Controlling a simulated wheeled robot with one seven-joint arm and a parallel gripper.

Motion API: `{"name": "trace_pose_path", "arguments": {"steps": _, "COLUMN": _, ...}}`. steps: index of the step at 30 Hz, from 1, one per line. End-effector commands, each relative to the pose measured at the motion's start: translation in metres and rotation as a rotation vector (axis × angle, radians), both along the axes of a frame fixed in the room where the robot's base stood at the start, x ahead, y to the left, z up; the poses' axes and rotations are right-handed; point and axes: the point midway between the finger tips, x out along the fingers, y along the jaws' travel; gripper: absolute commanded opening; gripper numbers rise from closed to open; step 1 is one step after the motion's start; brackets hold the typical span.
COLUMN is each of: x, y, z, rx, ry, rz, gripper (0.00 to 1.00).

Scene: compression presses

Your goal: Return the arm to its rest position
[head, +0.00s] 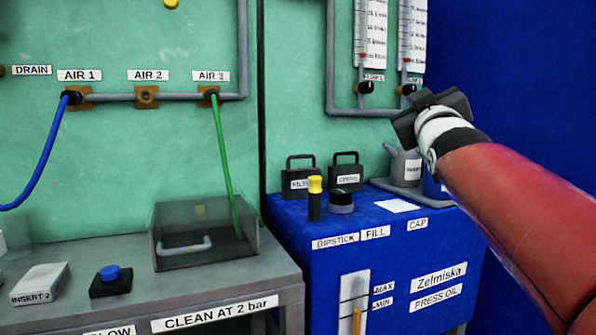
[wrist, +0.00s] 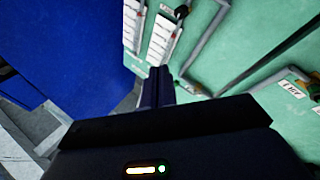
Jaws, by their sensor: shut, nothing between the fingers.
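My arm (head: 510,205), red with a white and black wrist, reaches in from the right edge of the head view. My gripper (wrist: 155,75) is shut and empty in the wrist view, its fingers together. In the head view the dark gripper body shows at the end of the arm, raised in front of the green wall near the gauge tubes. The fingertips are hard to make out there. The gripper appears to hold nothing.
A blue press oil cabinet (head: 400,262) carries a dipstick (head: 315,200), a cap (head: 341,202) and a grey can (head: 405,166). A grey bench (head: 225,285) stands left, with a clear box (head: 205,235) and a blue button (head: 109,273). Gauge tubes (head: 371,35) hang on the wall.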

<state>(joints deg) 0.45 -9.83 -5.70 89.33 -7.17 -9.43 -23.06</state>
Motion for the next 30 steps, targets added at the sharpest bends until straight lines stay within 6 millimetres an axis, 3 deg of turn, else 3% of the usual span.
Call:
{"name": "trace_pose_path", "arguments": {"steps": 1, "x": -0.013, "y": 0.003, "z": -0.036, "rx": 0.062, "ry": 0.118, "rz": 0.015, "gripper": 0.00}}
{"name": "trace_pose_path", "arguments": {"steps": 3, "x": -0.029, "y": 0.008, "z": -0.088, "rx": 0.142, "ry": 0.278, "rz": 0.027, "gripper": 0.00}}
{"name": "trace_pose_path", "arguments": {"steps": 9, "x": -0.096, "y": 0.027, "z": -0.226, "rx": 0.331, "ry": 0.683, "rz": 0.023, "gripper": 0.00}}
{"name": "trace_pose_path", "arguments": {"steps": 15, "x": -0.184, "y": 0.045, "z": -0.347, "rx": 0.474, "ry": 1.042, "rz": -0.030, "gripper": 0.00}}
{"name": "trace_pose_path", "arguments": {"steps": 18, "x": -0.225, "y": 0.052, "z": -0.392, "rx": 0.526, "ry": 1.183, "rz": -0.066, "gripper": 0.00}}
{"name": "trace_pose_path", "arguments": {"steps": 21, "x": -0.256, "y": 0.055, "z": -0.423, "rx": 0.560, "ry": 1.284, "rz": -0.098, "gripper": 0.00}}
{"name": "trace_pose_path", "arguments": {"steps": 24, "x": -0.274, "y": 0.057, "z": -0.440, "rx": 0.578, "ry": 1.341, "rz": -0.119, "gripper": 0.00}}
{"name": "trace_pose_path", "arguments": {"steps": 30, "x": -0.281, "y": 0.058, "z": -0.447, "rx": 0.587, "ry": 1.367, "rz": -0.129, "gripper": 0.00}}
